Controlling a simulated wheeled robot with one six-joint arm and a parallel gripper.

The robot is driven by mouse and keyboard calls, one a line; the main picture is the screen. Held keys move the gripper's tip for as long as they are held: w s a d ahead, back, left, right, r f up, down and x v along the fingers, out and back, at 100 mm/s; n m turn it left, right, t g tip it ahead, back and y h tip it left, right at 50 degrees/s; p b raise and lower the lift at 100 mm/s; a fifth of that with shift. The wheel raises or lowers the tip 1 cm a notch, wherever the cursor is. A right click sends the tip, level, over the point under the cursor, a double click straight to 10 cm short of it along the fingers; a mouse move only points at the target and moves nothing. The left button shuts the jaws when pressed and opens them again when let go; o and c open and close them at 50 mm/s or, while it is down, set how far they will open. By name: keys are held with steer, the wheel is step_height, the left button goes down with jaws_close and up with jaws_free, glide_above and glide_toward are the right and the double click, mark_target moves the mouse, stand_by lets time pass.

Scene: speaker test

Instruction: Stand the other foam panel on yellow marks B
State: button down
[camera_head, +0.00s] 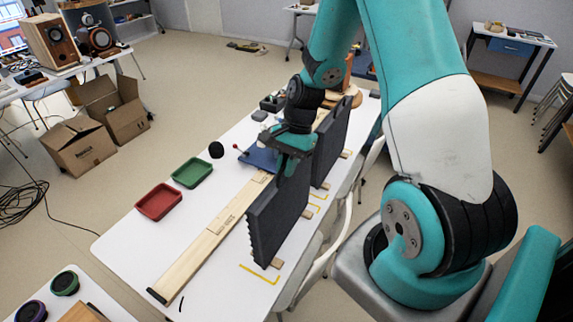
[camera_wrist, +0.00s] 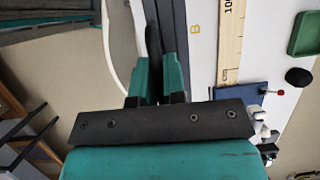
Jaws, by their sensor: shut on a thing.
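A dark grey foam panel (camera_head: 275,220) with a ridged near edge stands upright along the right side of the long white table. My gripper (camera_head: 284,165) is shut on its top edge near the far end. In the wrist view the panel (camera_wrist: 152,45) shows as a thin dark strip between my teal fingers (camera_wrist: 156,85). I cannot tell whether its wooden feet press on the table. A second foam panel (camera_head: 333,138) stands upright behind it. A yellow corner mark (camera_head: 262,278) lies by the held panel's near end. A yellow letter B (camera_wrist: 195,28) shows beside the panel.
A wooden ruler (camera_head: 205,245) runs along the table left of the panel. A white chair (camera_head: 325,250) stands close at the table's right edge.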

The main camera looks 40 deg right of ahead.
steer(key=c, duration=1.2)
jaws_free()
steer(key=b+v, duration=0.2)
steer(key=v, duration=1)
steer(key=s+a+r+n, duration=0.3)
steer(key=a+n, duration=0.3)
steer(key=a, duration=0.3)
steer(key=s+a+r+n, duration=0.3)
steer(key=a+n, duration=0.2)
steer(key=a, duration=0.3)
steer(key=s+a+n, duration=0.2)
steer(key=s+n, duration=0.1)
steer(key=s+a+r+n, duration=0.1)
steer(key=s+a+n, duration=0.2)
steer(key=s, duration=0.1)
steer(key=s+a+r+n+t, duration=0.1)
steer(key=s+a+n, duration=0.2)
steer(key=s+n, duration=0.1)
steer(key=shift+s, duration=0.1)
